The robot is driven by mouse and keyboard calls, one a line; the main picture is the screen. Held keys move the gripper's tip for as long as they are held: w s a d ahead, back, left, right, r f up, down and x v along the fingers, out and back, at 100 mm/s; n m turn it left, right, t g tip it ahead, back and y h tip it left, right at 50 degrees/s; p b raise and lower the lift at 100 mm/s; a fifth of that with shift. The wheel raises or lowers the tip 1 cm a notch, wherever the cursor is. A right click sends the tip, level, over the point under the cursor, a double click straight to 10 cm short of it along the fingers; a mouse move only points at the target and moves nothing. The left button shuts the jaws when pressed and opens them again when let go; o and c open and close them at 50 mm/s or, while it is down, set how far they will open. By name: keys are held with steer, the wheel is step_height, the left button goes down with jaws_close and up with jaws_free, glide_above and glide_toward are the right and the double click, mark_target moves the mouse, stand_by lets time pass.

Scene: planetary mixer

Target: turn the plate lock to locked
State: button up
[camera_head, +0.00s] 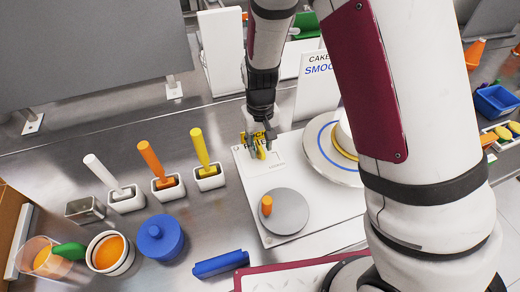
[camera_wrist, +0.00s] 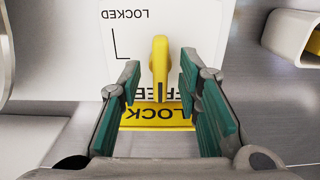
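The plate lock is a yellow lever (camera_wrist: 160,60) on a white base plate (camera_wrist: 185,20), with a yellow label (camera_wrist: 155,118) reading LOCK beside it. In the wrist view the lever stands between the two green-padded fingers of my gripper (camera_wrist: 160,95), with a gap on each side. The word LOCKED and a corner mark are printed on the plate to the left of the lever. In the head view my gripper (camera_head: 259,140) is low over the lock at the plate's (camera_head: 258,168) upper left corner; it partly hides the lever.
A grey disc with an orange knob (camera_head: 267,205) sits on the plate's lower part. A round turntable (camera_head: 325,150) stands to the right, partly behind my arm. White holders with white, orange and yellow (camera_head: 200,147) handles and a blue pot (camera_head: 160,238) stand on the left.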

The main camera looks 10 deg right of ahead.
jaws_close()
steer(key=m+p, duration=0.2)
steer(key=m, duration=0.1)
steer(key=shift+s+m, duration=0.15)
steer(key=shift+m, duration=0.65)
steer(key=m+p, duration=0.1)
steer(key=m, duration=0.3)
steer(key=shift+p, duration=0.35)
steer(key=shift+m, duration=0.3)
